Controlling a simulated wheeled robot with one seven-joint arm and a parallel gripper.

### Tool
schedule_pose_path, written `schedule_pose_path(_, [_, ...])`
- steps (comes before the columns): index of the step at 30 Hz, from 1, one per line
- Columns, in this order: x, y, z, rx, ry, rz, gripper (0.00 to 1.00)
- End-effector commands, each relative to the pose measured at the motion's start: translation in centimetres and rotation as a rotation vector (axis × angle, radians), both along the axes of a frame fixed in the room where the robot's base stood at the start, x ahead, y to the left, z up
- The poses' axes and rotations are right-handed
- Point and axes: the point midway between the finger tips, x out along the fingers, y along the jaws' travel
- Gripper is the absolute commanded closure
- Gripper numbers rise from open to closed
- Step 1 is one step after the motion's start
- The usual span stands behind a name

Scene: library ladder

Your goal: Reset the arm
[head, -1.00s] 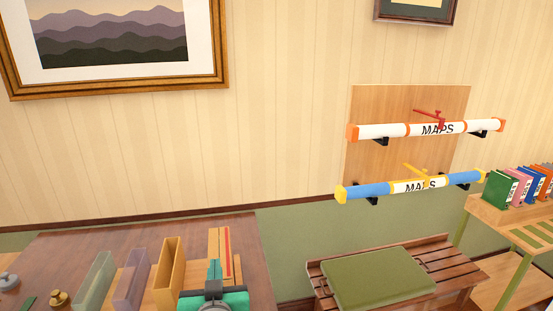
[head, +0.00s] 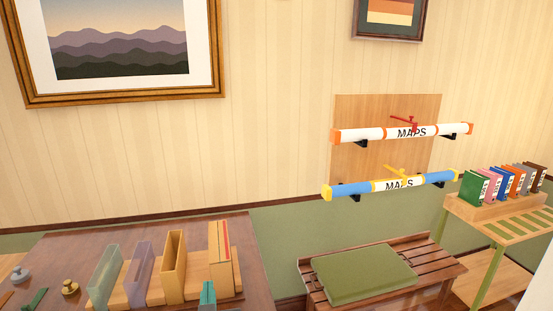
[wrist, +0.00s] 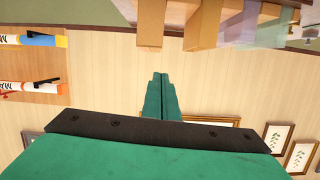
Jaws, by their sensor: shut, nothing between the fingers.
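My gripper (head: 208,291) shows at the bottom of the head view, only its green fingertips in frame, in front of the dark wooden table (head: 75,243). In the wrist view my gripper (wrist: 161,76) has its two green fingers together, with nothing between them. The rest of my arm is out of the head view. The fingertips overlap the stand of the upright holders in the head view; I cannot tell how far apart they are.
Upright holders, green (head: 105,270), purple (head: 139,268) and yellow (head: 174,265), stand on the table. Two map tubes, white (head: 360,135) and blue (head: 348,191), hang on a wall board. A bench with a green cushion (head: 362,274) and a shelf of books (head: 475,188) stand right.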

Motion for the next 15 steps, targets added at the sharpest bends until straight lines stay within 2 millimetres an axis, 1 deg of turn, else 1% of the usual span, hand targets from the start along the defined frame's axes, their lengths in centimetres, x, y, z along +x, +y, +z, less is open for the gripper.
schedule_pose_path(1, [-0.2,-0.2,-0.7,-0.001,0.003,-0.002,1.0])
schedule_pose_path(5, [-0.5,-0.7,-2.2,-0.002,0.004,-0.008,1.0])
schedule_pose_path(10, [-1.2,-1.6,-4.6,-0.004,0.004,-0.019,1.0])
schedule_pose_path(14, [-2.2,-2.6,-7.3,-0.005,0.008,-0.03,1.0])
schedule_pose_path(15, [-2.6,-3.0,-8.3,-0.006,0.008,-0.033,1.0])
